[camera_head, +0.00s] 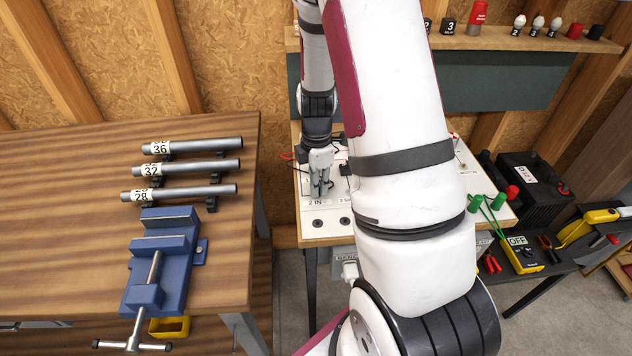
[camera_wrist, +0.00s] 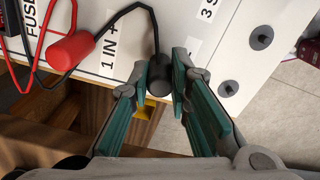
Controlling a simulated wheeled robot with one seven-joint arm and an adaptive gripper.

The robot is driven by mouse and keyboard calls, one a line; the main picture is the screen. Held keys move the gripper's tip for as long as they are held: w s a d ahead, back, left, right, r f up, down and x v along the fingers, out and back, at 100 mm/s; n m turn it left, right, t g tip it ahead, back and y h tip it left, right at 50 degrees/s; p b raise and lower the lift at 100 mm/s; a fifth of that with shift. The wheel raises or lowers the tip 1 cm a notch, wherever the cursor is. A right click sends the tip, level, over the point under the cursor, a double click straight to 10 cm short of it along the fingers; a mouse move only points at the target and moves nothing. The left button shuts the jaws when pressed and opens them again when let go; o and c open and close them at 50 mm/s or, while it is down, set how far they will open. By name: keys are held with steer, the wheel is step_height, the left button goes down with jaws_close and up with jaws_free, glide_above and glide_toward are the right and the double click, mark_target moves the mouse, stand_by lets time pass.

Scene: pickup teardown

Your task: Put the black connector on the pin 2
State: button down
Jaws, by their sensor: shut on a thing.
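My gripper (camera_wrist: 159,82) is shut on the black connector (camera_wrist: 158,64), which sits between its teal fingertips with a black cable running up from it. The connector is beside the "1 IN+" label (camera_wrist: 108,52); whether it sits on a pin there or is held above the panel I cannot tell. In the head view my gripper (camera_head: 320,186) is low over the panel, just behind the "2 IN" label (camera_head: 316,203). Pin 2 (camera_head: 317,222) looks bare in front of that label. It also shows as a dark round pin in the wrist view (camera_wrist: 229,88).
A red connector (camera_wrist: 71,51) with its red cable is close left of my gripper. Another bare pin (camera_wrist: 261,37) lies by the "3 S" label. The panel (camera_head: 330,234) ends just in front of the pins. A workbench with a blue vise (camera_head: 165,256) stands left.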

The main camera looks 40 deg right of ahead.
steer(key=c, duration=1.4)
jaws_free()
steer(key=shift+r, duration=0.1)
step_height(320, 180, up, 11)
steer(key=s+a+r+m+t, duration=0.1)
steer(key=s+a+r+m, duration=0.2)
steer(key=a+r, duration=0.3)
steer(key=s+a+r+m+t, duration=0.1)
steer(key=s+a+r+m, duration=0.1)
steer(key=a+r+m, duration=0.35)
steer(key=s+a+r+m+t, duration=0.1)
steer(key=s+a+r+m, duration=0.1)
steer(key=s, duration=0.2)
steer(key=s+a+r+m+t, duration=0.1)
steer(key=s+a+r+m, duration=0.1)
steer(key=s, duration=0.1)
steer(key=s+a+r+m+t, duration=0.1)
steer(key=s+a+r+m, duration=0.1)
steer(key=s, duration=0.2)
steer(key=shift+s+a+r, duration=0.15)
steer(key=shift+s+r, duration=0.15)
steer(key=shift+s, duration=0.05)
